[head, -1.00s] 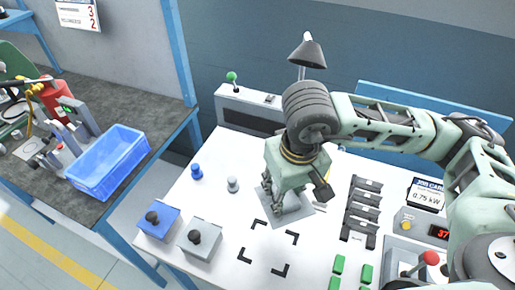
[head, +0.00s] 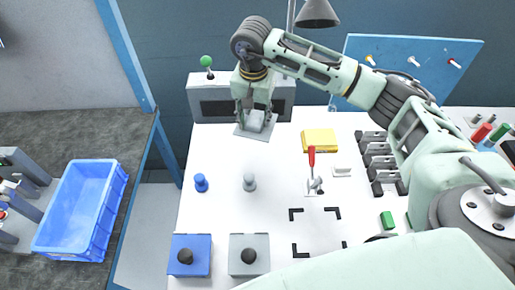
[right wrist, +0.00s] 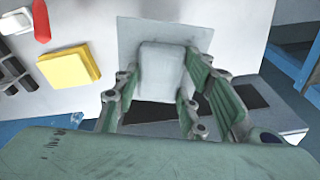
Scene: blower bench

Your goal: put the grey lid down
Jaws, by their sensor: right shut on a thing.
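The grey lid (head: 241,131) is a flat square plate with a pale block-shaped handle (head: 256,121) on top. It is over the back left of the white bench, just in front of a grey box. My right gripper (head: 254,112) points down and is shut on the handle. The right wrist view shows the handle (right wrist: 161,70) between the fingers and the lid (right wrist: 135,38) beyond it. I cannot tell whether the lid touches the bench. My left gripper is not in view.
The grey box (head: 213,108) with a green-knobbed lever stands behind. Right of the lid are a yellow block (head: 319,140) and a red-handled clamp (head: 312,170). Blue (head: 201,183) and grey (head: 249,182) pegs stand in front. Black corner marks (head: 297,214) frame a bare area.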

